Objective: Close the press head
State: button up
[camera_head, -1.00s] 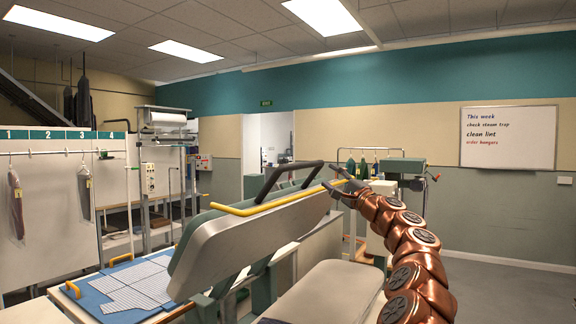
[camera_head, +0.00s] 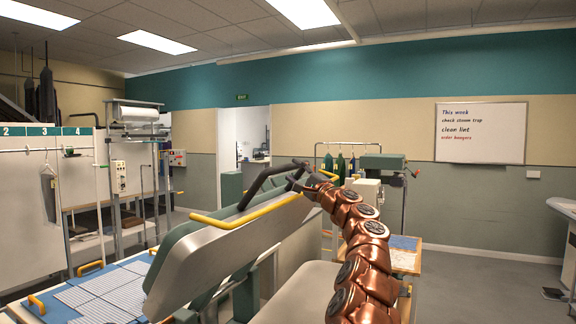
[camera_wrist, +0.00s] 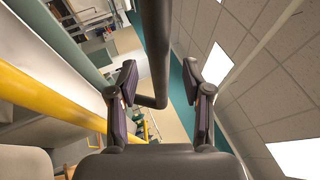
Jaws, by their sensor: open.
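The press head (camera_head: 225,250) is a long pale slab with a green back, raised and tilted above the pale lower pad (camera_head: 298,297). A yellow rail (camera_head: 245,213) runs along it, also in the wrist view (camera_wrist: 50,98). A dark bent handle (camera_head: 262,180) rises from the head. My gripper (camera_head: 298,180) is open at the handle's right end. In the wrist view the dark handle bar (camera_wrist: 156,50) runs between the two spread fingers of my gripper (camera_wrist: 165,95). I cannot tell whether either finger touches it.
A blue board with a striped cloth (camera_head: 105,292) lies at the lower left. Numbered hanging bays (camera_head: 45,132) stand behind it. A green-topped machine (camera_head: 375,165) and a low table (camera_head: 405,250) stand beyond my arm.

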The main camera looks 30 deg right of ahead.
aim_at(291, 169)
jog(key=shift+p+x, duration=1)
jog(key=shift+x, duration=0.8)
jog(key=shift+c, duration=0.5)
grip_shut()
